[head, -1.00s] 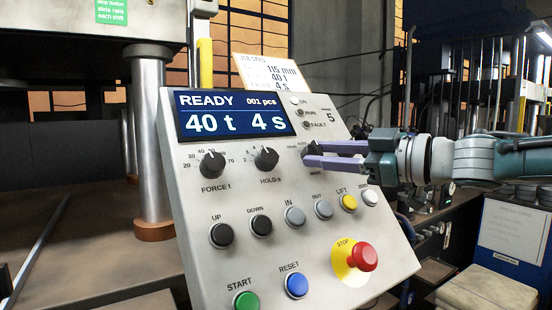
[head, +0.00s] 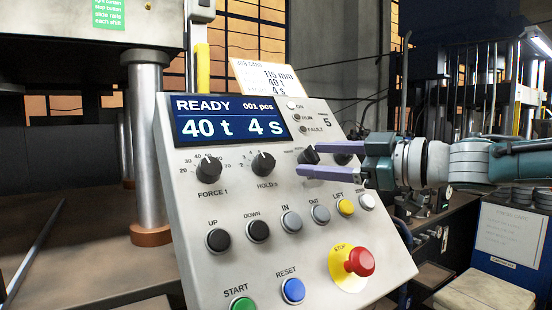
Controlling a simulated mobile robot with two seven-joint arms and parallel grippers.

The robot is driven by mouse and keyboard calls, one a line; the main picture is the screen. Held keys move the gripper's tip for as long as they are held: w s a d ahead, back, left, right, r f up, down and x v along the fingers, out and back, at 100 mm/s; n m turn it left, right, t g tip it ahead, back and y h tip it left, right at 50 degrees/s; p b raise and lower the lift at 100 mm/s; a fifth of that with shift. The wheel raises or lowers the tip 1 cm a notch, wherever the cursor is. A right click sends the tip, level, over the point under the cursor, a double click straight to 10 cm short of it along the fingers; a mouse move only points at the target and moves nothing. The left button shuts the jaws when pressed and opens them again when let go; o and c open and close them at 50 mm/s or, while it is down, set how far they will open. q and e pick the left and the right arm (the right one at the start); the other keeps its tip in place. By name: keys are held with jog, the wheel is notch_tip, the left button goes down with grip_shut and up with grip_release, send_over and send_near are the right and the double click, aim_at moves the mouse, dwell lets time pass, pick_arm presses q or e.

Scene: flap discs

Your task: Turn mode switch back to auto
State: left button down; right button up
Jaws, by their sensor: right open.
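The grey control panel (head: 190,190) fills the middle of the head view. Its display (head: 232,120) reads READY, 40 t, 4 s. A black knob (head: 309,155), likely the mode switch, sits right of the HOLD knob (head: 263,163); its labels are too small or covered to read. My right gripper (head: 308,161) comes in from the right with its purple fingers open. The fingertips are at the knob, one near its upper right and one below it. I cannot tell whether they touch it. Another dark knob (head: 343,157) shows between the fingers, partly hidden. My left gripper is not in view.
Below are a row of push buttons, a green START button (head: 242,307), a blue RESET button (head: 293,290) and a red stop button (head: 360,262) on yellow. A metal column (head: 148,150) stands left. A paper note (head: 265,78) is behind the panel top.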

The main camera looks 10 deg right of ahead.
jog(key=shift+s+d, duration=0.4)
jog(key=v, duration=0.9)
jog(key=shift+a+r, duration=0.1)
